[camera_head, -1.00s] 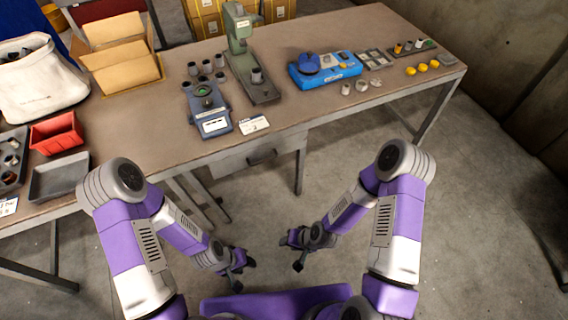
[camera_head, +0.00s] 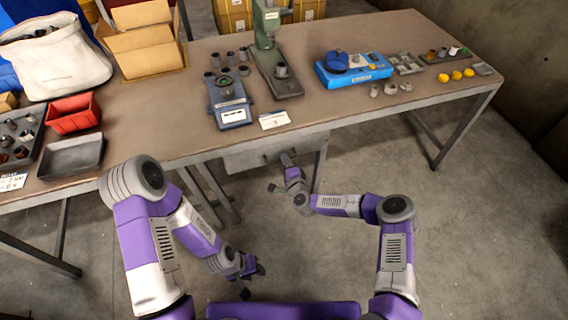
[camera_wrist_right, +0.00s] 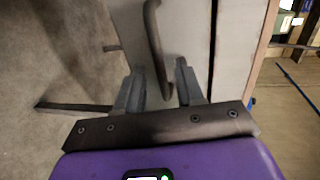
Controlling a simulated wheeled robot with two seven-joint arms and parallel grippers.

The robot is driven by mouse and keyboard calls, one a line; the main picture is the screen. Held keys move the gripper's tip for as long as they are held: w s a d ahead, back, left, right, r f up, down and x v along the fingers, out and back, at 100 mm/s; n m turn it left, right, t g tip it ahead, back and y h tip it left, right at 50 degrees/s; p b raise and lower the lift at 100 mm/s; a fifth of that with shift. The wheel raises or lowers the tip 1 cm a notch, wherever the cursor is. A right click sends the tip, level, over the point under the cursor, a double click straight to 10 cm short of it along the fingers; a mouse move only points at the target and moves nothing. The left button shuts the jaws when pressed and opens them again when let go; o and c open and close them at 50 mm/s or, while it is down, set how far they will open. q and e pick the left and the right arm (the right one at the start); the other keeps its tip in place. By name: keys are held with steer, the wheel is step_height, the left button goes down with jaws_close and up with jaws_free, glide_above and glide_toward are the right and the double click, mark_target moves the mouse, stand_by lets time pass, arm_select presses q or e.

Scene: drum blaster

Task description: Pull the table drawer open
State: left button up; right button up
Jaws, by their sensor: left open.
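The drawer (camera_head: 238,161) hangs under the front edge of the table and looks shut. In the right wrist view its pale front (camera_wrist_right: 185,35) fills the middle, with a dark curved bar handle (camera_wrist_right: 153,38) on it. My right gripper (camera_head: 279,172) is in front of the drawer and partly hides the handle in the head view. In the wrist view its two fingers (camera_wrist_right: 160,82) are apart, with the handle's near end between them; I cannot tell whether they touch it. My left gripper (camera_head: 254,281) is open and empty, low over the floor.
The table (camera_head: 180,130) holds a blue-grey device (camera_head: 228,100), a green press (camera_head: 270,50), a blue device (camera_head: 352,68), a red bin (camera_head: 73,114) and a grey tray (camera_head: 72,155). A table leg (camera_head: 320,168) stands just right of the drawer. The floor in front is clear.

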steer(key=shift+x, duration=0.8)
steer(key=shift+c, duration=0.3)
jaws_close()
